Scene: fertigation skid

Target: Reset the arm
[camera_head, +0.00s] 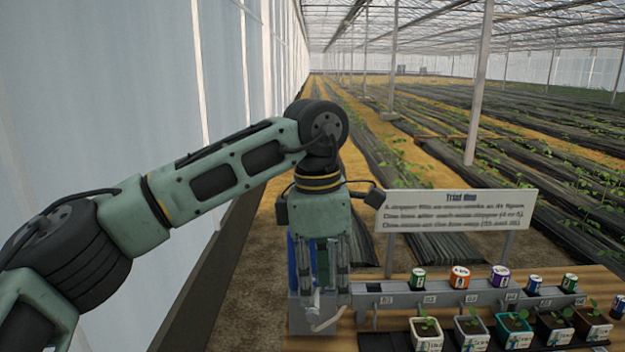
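My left arm comes in from the left, bends at a dark joint and points down. My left gripper (322,283) hangs at the left end of a grey rail. Its two fingers stand apart, with a gap between them, and I see nothing held. A blue upright part (293,268) shows behind the fingers, and a pale curved piece (326,322) shows just below them. Whether the fingers touch either is unclear. My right gripper is not in view.
The grey rail (399,301) carries several coloured, numbered caps, including an orange one (460,277). Several seedling pots, such as a white one (427,334), stand in front. A text sign (456,211) rises behind. A pale wall (110,90) lies left; planted rows stretch behind.

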